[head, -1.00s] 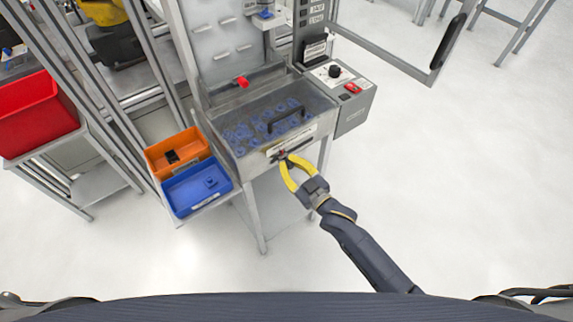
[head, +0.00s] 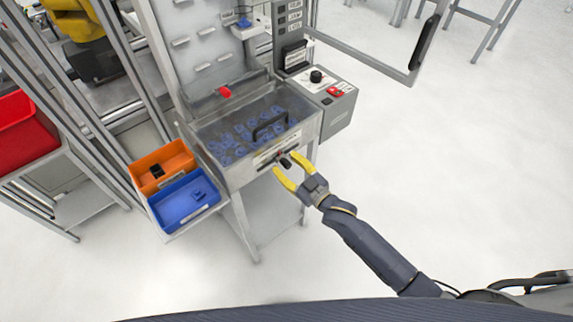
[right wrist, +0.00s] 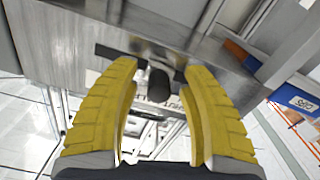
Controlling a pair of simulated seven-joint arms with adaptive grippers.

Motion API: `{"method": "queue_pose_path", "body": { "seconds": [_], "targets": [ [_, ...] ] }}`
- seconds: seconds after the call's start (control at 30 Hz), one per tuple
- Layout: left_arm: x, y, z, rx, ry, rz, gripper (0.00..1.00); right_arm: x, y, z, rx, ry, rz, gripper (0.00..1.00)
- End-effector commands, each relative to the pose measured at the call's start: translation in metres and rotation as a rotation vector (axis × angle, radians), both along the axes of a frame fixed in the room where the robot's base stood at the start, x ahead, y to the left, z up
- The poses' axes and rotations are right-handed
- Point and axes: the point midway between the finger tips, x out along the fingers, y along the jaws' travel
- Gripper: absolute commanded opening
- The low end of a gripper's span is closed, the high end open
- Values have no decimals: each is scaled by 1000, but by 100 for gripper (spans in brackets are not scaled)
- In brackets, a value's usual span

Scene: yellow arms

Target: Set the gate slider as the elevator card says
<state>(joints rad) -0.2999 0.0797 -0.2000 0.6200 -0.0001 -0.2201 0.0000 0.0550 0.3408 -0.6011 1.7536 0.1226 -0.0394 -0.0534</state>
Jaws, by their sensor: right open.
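The gate slider's dark knob (head: 286,163) sticks out from the front of the clear-lidded metal hopper (head: 236,178), just below a white label strip (head: 277,149). My right gripper (head: 284,162) is open, with its yellow fingers on either side of the knob. In the right wrist view the knob (right wrist: 158,83) stands between the open fingers (right wrist: 160,68), with gaps showing on both sides. A dark holder with a small white card (head: 295,56) is on the column behind the hopper; its text is too small to read. My left gripper is out of view.
Blue parts (head: 240,137) lie under the hopper lid, which has a black handle (head: 270,127). A control box (head: 325,92) with a black knob and red switch adjoins at right. Orange (head: 163,167) and blue (head: 184,201) bins sit at left. The floor in front is clear.

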Motion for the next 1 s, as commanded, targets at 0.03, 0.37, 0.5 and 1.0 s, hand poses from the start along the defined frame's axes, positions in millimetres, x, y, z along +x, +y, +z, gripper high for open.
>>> {"method": "queue_pose_path", "body": {
  "seconds": [0.03, 0.37, 0.5, 1.0],
  "targets": [
    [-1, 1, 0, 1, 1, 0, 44, 0, 0, 0, 1, -1, 0, 45],
    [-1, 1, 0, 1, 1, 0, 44, -24, -17, 0, 0, 0, 1, 45],
    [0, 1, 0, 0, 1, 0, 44, -45, -32, 0, 0, 2, 1, 45],
    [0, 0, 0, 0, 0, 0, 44, -94, -67, 0, 0, 0, 0, 45]
  ]
}}
